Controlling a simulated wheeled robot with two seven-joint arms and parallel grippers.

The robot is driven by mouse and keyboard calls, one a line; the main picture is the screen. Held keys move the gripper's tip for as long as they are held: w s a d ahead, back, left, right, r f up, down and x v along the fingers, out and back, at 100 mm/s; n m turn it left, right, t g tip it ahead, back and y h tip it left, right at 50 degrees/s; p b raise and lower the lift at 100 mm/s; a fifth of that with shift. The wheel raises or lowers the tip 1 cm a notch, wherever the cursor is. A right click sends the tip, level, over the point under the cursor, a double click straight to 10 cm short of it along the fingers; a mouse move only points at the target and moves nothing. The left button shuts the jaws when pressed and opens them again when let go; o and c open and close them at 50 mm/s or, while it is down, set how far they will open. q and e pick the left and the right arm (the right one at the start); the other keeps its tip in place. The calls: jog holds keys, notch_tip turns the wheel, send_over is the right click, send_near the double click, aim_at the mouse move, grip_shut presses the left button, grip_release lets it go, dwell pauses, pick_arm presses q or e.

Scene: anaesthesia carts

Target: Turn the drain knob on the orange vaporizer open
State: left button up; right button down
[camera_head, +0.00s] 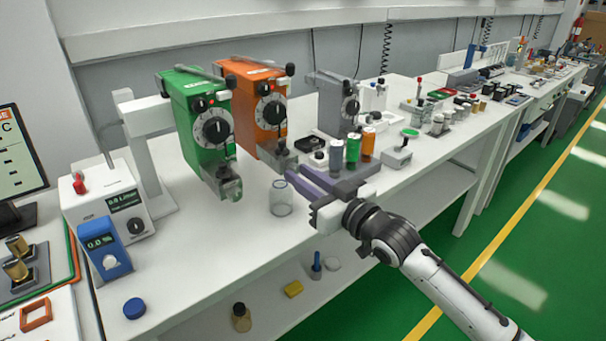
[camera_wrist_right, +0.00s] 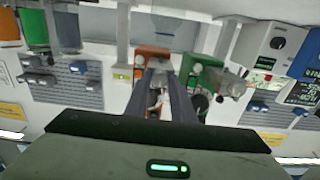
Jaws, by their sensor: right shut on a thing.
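The orange vaporizer (camera_head: 253,103) hangs on the rail between a green and a grey one, with a dial on its front and a grey block at its lower end. It also shows in the right wrist view (camera_wrist_right: 153,52). My right gripper (camera_head: 295,174) reaches in from the right at the vaporizer's lower front. Its fingers (camera_wrist_right: 161,78) are shut on a small part there, which I take to be the drain knob; the fingers mostly hide it, and its angle cannot be read. A clear glass jar (camera_head: 281,198) stands on the bench below. My left gripper is not in view.
The green vaporizer (camera_head: 203,127) stands close on the left, the grey one (camera_head: 335,105) behind on the right. Green and orange bottles (camera_head: 353,148) stand just beyond my gripper. A blue meter (camera_head: 103,243) and blue cap (camera_head: 134,308) are at left. The bench front middle is clear.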

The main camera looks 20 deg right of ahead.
jog(key=n+p, duration=0.1)
jog(key=n, duration=0.2)
jog(key=shift+r+p, duration=0.1)
jog(key=shift+p, duration=0.2)
jog(key=n+p, duration=0.1)
jog(key=n, duration=1.3)
jog(key=shift+h+p, duration=0.3)
jog(key=shift+p, duration=0.05)
jog(key=c, duration=1.5)
grip_release()
